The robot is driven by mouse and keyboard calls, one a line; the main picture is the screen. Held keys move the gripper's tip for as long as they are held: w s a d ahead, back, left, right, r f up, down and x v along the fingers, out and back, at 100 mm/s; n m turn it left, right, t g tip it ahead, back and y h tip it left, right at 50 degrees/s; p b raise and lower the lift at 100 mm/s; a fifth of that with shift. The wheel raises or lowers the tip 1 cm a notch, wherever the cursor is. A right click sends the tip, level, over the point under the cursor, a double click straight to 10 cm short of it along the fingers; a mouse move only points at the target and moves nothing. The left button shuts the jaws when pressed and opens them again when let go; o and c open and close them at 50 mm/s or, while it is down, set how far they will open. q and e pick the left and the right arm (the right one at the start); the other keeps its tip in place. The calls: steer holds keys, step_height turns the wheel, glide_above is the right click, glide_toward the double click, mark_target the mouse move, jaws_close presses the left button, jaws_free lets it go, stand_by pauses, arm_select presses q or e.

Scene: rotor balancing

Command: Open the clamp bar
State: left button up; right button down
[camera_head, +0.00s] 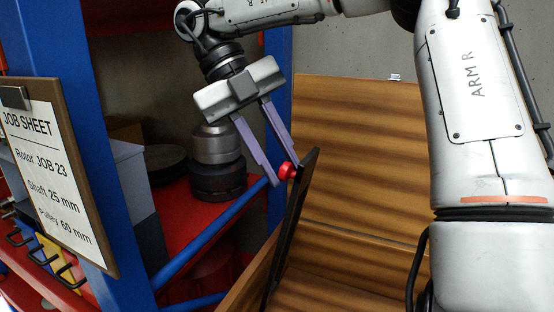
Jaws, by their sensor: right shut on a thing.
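The clamp bar (290,227) appears to be the long dark bar right of the blue rack. It is tilted steeply, with its upper end leaning right. A red knob (287,172) sticks out from its upper part toward the left. My right gripper (283,173) comes down from above, its two purple fingers on either side of the red knob and shut on it. The bar's lower end runs toward the bottom of the picture, and I cannot see its hinge or what it clamps. My left gripper is not in view.
A blue rack post (105,140) carries a job sheet (45,165) at the left. Dark and grey cylindrical parts (217,145) stand on the red shelf (185,222) behind my gripper. A wooden panel (360,150) stands behind the bar. My right arm fills the right side.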

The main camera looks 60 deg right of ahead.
steer(key=shift+a+f, duration=0.35)
steer(key=shift+f, duration=0.35)
steer(key=c, duration=1.7)
jaws_free()
steer(key=shift+o, duration=1.2)
steer(key=shift+w+a, duration=0.15)
steer(key=shift+a, duration=0.05)
steer(key=shift+r, duration=0.1)
steer(key=shift+d, duration=0.15)
steer(key=shift+r, duration=0.1)
